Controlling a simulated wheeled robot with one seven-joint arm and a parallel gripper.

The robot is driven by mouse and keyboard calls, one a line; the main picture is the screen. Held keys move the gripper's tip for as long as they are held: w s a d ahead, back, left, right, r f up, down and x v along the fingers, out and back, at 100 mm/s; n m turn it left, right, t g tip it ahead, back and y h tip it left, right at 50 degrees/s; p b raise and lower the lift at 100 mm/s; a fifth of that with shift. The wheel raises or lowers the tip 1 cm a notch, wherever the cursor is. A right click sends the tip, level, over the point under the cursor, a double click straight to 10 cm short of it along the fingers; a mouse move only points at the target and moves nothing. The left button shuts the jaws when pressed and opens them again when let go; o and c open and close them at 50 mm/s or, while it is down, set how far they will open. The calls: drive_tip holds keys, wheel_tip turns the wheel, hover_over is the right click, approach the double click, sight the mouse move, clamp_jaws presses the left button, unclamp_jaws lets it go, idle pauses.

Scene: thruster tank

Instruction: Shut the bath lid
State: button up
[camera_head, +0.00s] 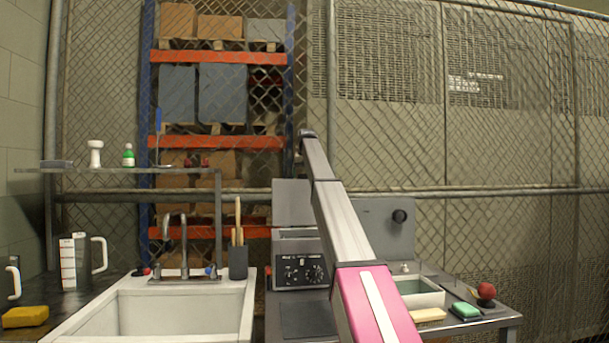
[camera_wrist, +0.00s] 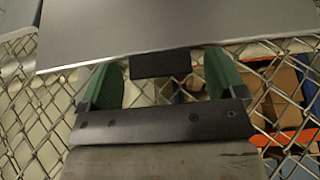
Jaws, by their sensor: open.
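The bath (camera_head: 300,272) is a grey box with a dark dial panel, standing right of the sink in the head view. A plain grey panel (camera_head: 292,203), which looks like its lid, stands upright behind it, so the lid looks open. In the wrist view a flat grey panel (camera_wrist: 130,25), seemingly the same lid, fills the top, with a dark block (camera_wrist: 160,64) at its edge. My gripper (camera_wrist: 161,75) is open, its two green fingers on either side of the block with gaps. Whether it touches the block is unclear. My gripper is hidden in the head view.
A white sink (camera_head: 160,312) with a tap is at left. A dark holder (camera_head: 238,262) with wooden sticks stands beside the bath. Another grey panel with a black knob (camera_head: 399,216) and a white tray (camera_head: 432,298) are at right. A wire fence runs behind.

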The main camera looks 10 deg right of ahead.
drive_tip(key=c, duration=1.3)
drive_tip(key=shift+s+t, duration=0.3)
drive_tip(key=shift+s, duration=0.45)
drive_tip(key=s+f+t, duration=0.3)
drive_tip(key=s+t, duration=0.1)
drive_tip(key=s, duration=0.4)
drive_tip(key=s+f+t, duration=0.3)
drive_tip(key=s+t, duration=0.1)
drive_tip(key=s, duration=0.5)
drive_tip(key=shift+s+f+t, duration=1.05)
drive_tip(key=shift+s+f, duration=0.3)
drive_tip(key=shift+f, duration=1.4)
drive_tip(key=shift+s+f+t, duration=1.1)
drive_tip(key=shift+s+f, duration=0.3)
drive_tip(key=shift+f, duration=1.3)
drive_tip(key=shift+s+f+t, duration=1.05)
drive_tip(key=shift+s+f, duration=0.3)
drive_tip(key=shift+f, duration=1.4)
